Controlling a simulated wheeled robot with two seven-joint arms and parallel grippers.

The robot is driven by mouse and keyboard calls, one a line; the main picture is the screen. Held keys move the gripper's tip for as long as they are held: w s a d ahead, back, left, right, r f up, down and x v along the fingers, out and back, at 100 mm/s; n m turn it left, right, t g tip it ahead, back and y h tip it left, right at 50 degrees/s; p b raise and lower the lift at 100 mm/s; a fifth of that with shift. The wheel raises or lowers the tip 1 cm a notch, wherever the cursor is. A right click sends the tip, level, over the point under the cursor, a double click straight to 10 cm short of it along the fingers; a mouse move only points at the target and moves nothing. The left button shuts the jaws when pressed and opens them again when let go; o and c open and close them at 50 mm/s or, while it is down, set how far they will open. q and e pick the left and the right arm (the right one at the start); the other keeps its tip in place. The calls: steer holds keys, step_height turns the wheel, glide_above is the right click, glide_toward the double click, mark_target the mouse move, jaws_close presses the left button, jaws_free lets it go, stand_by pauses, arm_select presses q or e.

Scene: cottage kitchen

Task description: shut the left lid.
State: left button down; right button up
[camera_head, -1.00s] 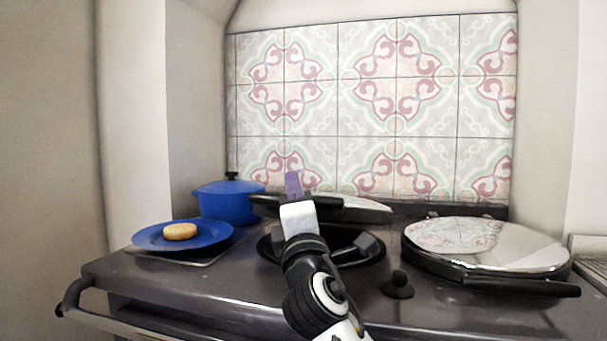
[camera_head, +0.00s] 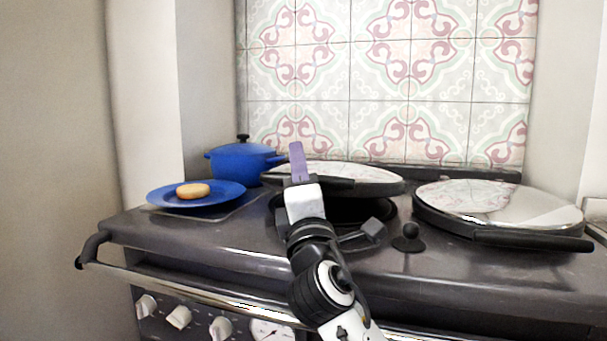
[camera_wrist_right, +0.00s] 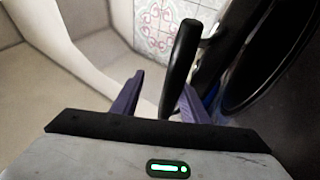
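The left lid (camera_head: 372,178) is a round, shiny metal lid with a black handle (camera_head: 335,184) along its front. It hangs partly open above the dark round hotplate (camera_head: 350,215). My right gripper (camera_head: 297,160), with purple fingers, reaches up at the left part of the handle in the head view. In the right wrist view its two fingers (camera_wrist_right: 160,92) stand apart, with the black handle (camera_wrist_right: 181,60) between them. A gap shows on the left finger's side; contact with the right finger is unclear. My left gripper is not in view.
The right lid (camera_head: 495,203) lies shut at the right, its handle at the front. A black knob-shaped thing (camera_head: 408,238) stands between the hotplates. At left are a blue plate (camera_head: 225,197) with a round bun (camera_head: 193,190) and a blue pot (camera_head: 240,165). A rail (camera_head: 190,287) runs along the front.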

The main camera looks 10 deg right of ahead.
steer(key=shift+f, duration=0.1)
steer(key=shift+s+f, duration=0.2)
steer(key=shift+s, duration=0.15)
steer(key=v, duration=0.9)
steer(key=shift+s+p, duration=0.2)
steer(key=shift+p, duration=0.1)
steer(key=shift+a, duration=0.1)
